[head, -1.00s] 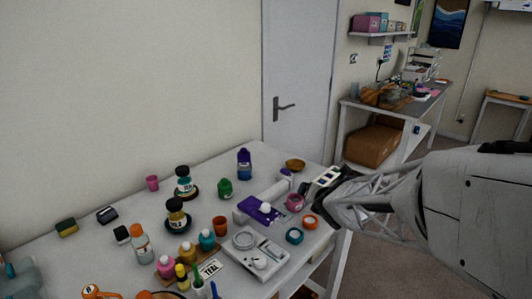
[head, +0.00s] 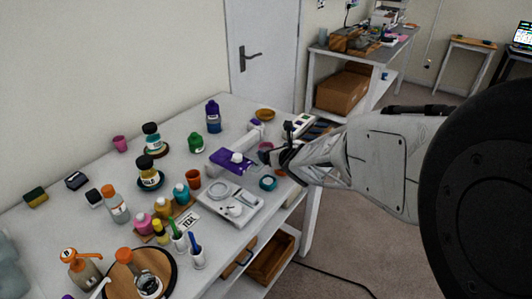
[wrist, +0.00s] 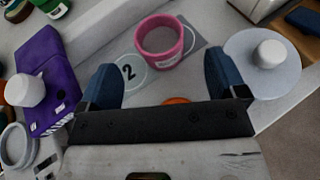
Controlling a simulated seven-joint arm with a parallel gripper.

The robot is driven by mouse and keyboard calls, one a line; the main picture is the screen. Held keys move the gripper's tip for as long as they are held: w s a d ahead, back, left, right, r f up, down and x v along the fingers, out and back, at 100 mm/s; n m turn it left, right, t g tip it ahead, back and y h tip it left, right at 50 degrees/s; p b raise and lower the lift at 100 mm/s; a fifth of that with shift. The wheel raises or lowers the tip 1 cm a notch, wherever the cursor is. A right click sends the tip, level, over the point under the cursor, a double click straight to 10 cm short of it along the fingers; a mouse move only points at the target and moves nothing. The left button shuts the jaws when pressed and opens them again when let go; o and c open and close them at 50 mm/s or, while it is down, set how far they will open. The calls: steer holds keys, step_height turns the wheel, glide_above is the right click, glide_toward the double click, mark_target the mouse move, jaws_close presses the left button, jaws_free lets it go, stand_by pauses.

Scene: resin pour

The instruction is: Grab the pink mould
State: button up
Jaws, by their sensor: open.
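In the head view the mould (head: 265,147) is partly hidden by my gripper (head: 284,157). In the wrist view my gripper (wrist: 163,82) is open, with one blue finger on each side and nothing between them. The mould lies just beyond the fingertips, roughly centred between them and apart from both.
A purple item (wrist: 42,80) with a white cap lies left of the mould. A pale disc with a white knob (wrist: 269,54) is close to the right finger. An orange ring (wrist: 176,101) shows behind my gripper's bar. A teal ring (head: 268,183) and a scale (head: 232,205) are nearby.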

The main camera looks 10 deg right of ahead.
steer(key=shift+x, duration=1.2)
steer(key=shift+w, duration=0.1)
